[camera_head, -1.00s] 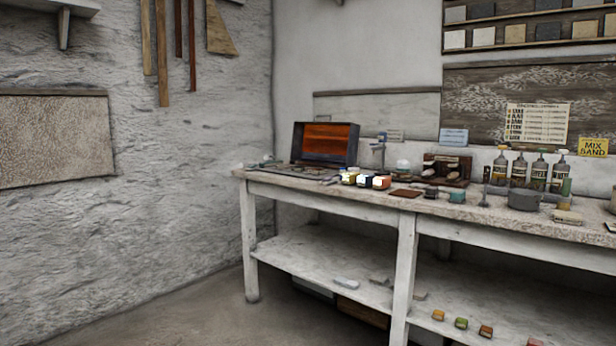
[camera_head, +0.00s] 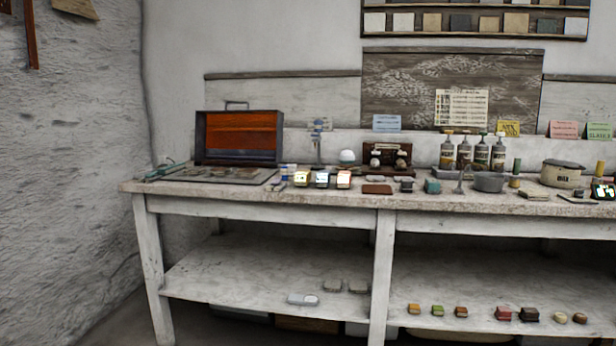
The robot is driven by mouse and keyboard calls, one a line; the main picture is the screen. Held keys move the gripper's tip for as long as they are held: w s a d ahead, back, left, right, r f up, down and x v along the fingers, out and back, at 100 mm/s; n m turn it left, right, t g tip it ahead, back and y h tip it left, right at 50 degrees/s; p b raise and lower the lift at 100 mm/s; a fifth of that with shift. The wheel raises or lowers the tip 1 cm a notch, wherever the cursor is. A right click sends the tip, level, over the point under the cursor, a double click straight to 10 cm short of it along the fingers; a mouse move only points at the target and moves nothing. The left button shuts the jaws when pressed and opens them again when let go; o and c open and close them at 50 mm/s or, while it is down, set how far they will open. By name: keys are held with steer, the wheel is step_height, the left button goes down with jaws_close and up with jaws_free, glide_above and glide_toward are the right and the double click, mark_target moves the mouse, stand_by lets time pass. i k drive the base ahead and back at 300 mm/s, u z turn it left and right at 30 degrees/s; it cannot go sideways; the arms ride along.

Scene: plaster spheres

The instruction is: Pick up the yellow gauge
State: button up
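A small yellow block-like item with a bright white face (camera_head: 302,178) stands on the workbench (camera_head: 250,190), left of the middle. It looks like the yellow gauge, but it is too small to be sure. A similar dark item with a bright face (camera_head: 322,179) and a red one (camera_head: 344,179) stand in a row just to its right. My gripper is not in view, so its state does not show.
An open case with an orange inside (camera_head: 240,135) stands left of the row. A dark red pad (camera_head: 377,189), several bottles (camera_head: 480,153) and a lidded tin (camera_head: 562,174) are to the right. Small blocks lie on the lower shelf (camera_head: 230,270). Floor shows at lower left.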

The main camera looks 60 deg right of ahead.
mark_target(303, 178)
steer(key=z, duration=0.75)
steer(key=i, duration=0.9)
steer(key=z, duration=1)
